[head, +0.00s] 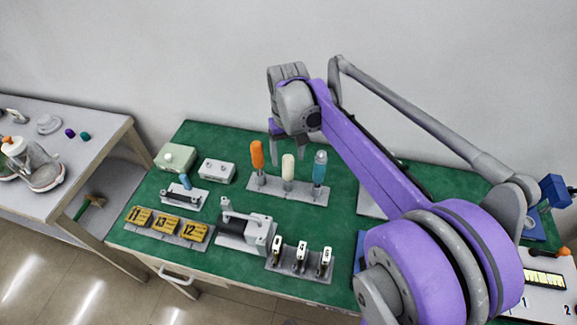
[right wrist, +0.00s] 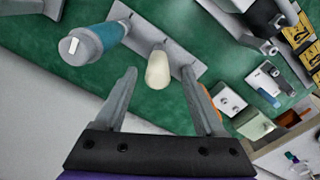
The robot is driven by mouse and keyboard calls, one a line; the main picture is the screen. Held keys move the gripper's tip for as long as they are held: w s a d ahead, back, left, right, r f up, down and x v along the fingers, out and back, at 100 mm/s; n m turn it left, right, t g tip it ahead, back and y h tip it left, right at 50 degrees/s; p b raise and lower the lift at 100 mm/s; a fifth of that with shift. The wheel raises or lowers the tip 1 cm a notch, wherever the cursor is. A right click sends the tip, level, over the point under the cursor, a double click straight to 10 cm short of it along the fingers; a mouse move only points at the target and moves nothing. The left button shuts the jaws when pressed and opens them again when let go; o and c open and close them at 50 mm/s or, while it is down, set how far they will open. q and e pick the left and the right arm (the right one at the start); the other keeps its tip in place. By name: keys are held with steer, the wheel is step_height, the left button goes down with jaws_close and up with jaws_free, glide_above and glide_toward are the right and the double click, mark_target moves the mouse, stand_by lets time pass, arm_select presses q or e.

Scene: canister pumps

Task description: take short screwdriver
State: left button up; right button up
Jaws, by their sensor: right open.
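Three screwdrivers stand upright in a grey rack (head: 262,192) on the green bench: one with an orange handle (head: 257,155), one with a cream handle (head: 288,168) and one with a teal handle (head: 320,168). The cream handle stands lowest and looks like the short one. My right gripper (head: 288,150) is open and points down above the rack. In the right wrist view the cream handle (right wrist: 158,69) shows between the open fingers, apart from both. The teal handle (right wrist: 97,42) is outside one finger; the orange handle (right wrist: 212,108) is mostly hidden behind the other. My left gripper is out of view.
The teal and orange screwdrivers stand close on either side. In front are a grey pump-like unit (head: 240,232), yellow numbered blocks (head: 165,222) and a rack of numbered white-topped pieces (head: 300,262). Small boxes (head: 175,157) stand at left. A separate table (head: 90,118) is further left.

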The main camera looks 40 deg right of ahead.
mark_target(288, 168)
steer(key=shift+a+f, duration=0.1)
steer(key=shift+f, duration=0.65)
steer(key=f, duration=0.5)
steer(key=shift+w+d+f, duration=0.1)
steer(key=shift+w+d, duration=0.1)
steer(key=shift+d, duration=0.1)
jaws_close()
